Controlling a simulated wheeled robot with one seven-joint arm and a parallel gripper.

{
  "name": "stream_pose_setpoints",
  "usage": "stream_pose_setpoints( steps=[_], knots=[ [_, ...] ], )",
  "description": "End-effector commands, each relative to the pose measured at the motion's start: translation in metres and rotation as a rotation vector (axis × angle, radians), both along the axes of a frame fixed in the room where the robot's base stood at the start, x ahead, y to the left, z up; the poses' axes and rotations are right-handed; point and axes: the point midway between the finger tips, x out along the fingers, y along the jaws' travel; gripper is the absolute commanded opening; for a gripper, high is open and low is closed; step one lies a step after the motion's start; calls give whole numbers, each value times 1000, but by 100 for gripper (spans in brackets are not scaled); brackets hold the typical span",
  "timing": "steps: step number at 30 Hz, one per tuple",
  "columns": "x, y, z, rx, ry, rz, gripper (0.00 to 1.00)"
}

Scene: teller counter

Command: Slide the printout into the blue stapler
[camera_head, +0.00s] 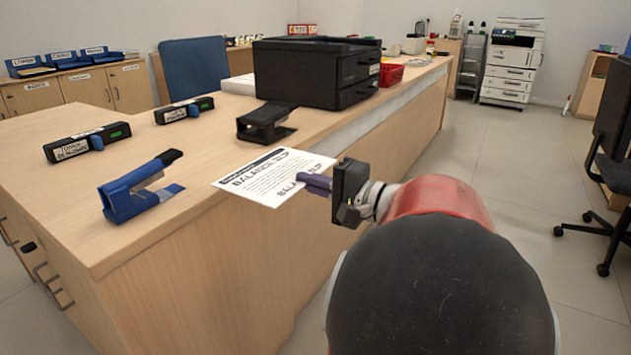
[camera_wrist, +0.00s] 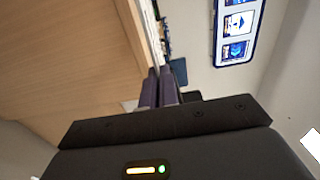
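The printout (camera_head: 262,172), a white sheet with printed text, is at the desk's front edge. Its near right part reaches out past the edge; I cannot tell whether the rest touches the desktop. My gripper (camera_head: 314,183) is at the sheet's right side, off the desk front. Its dark fingers are close together and look shut on that margin. In the wrist view the fingers (camera_wrist: 160,88) are side by side, and the sheet is hard to make out. The blue stapler (camera_head: 130,195) stands on the desk left of the printout, near the front edge, with a black-ended arm raised above its base.
A black stapler-like device (camera_head: 265,122) stands just behind the printout. Two dark labelled blocks (camera_head: 88,142) (camera_head: 185,109) lie farther back on the desk (camera_head: 110,230). A black tray unit (camera_head: 315,75) stands beyond. Desktop between blue stapler and printout is clear.

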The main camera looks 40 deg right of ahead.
Motion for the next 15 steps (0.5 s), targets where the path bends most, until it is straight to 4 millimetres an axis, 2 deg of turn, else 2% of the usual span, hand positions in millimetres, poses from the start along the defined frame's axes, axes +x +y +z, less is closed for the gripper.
stream_pose_setpoints(
  steps=[15],
  knots=[
    [47, 17, -17, 1, 0, 1, 0]
  ],
)
